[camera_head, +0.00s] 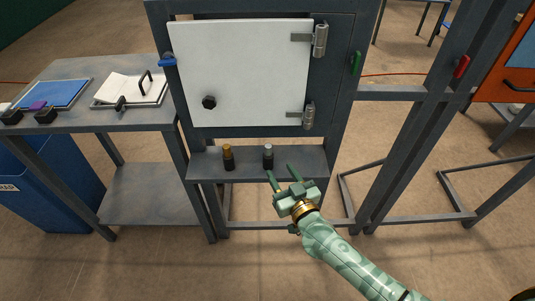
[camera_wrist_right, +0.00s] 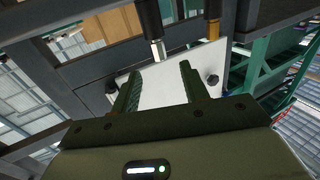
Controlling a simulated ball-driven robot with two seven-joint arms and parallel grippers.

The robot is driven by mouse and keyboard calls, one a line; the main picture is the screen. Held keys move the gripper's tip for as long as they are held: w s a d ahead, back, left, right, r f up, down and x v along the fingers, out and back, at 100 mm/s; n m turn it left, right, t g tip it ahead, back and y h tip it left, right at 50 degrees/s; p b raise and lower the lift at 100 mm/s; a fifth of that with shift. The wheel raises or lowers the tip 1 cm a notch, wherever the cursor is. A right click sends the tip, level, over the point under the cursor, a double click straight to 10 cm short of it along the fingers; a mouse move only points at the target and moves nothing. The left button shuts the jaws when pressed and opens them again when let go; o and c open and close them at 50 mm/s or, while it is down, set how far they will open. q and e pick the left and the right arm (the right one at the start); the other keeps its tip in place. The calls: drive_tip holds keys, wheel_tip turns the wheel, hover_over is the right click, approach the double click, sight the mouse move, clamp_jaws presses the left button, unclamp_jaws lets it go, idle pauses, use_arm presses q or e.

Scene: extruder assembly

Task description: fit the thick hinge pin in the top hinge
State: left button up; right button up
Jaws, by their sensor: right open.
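The white door (camera_head: 240,75) is shut in its dark frame. The top hinge (camera_head: 320,40) and the bottom hinge (camera_head: 308,115) are at its right edge. Two pins stand upright on the shelf below: a silver-topped pin (camera_head: 268,152) and a brass-topped pin (camera_head: 228,153), both with dark lower parts. I cannot tell which is thick. The wrist view shows the silver-topped pin (camera_wrist_right: 157,47) and the brass-topped pin (camera_wrist_right: 214,30) beyond the fingers. My right gripper (camera_head: 280,170) is open and empty, just in front of the silver-topped pin; its fingers also show in the wrist view (camera_wrist_right: 160,68). My left gripper is out of view.
The shelf (camera_head: 305,160) is clear to the right of the pins. A black knob (camera_head: 209,102) sits on the door. A blue clip (camera_head: 168,60) and a green clip (camera_head: 355,62) flank the frame. A side table (camera_head: 90,120) with trays stands at left.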

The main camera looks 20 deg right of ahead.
sight(270, 153)
drive_tip(key=w+b, duration=0.1)
drive_tip(key=w, duration=0.1)
drive_tip(key=w+b, duration=0.1)
drive_tip(key=w, duration=0.2)
drive_tip(key=w+f+b, duration=0.1)
drive_tip(key=w, duration=0.1)
drive_tip(key=shift+w+a, duration=0.25)
drive_tip(key=shift+w, duration=0.1)
drive_tip(key=shift+w+r, duration=0.1)
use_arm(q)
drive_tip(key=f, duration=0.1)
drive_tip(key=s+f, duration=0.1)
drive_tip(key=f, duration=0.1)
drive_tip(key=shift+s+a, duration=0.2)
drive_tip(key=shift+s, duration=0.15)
use_arm(e)
drive_tip(key=shift+r, duration=0.1)
clamp_jaws()
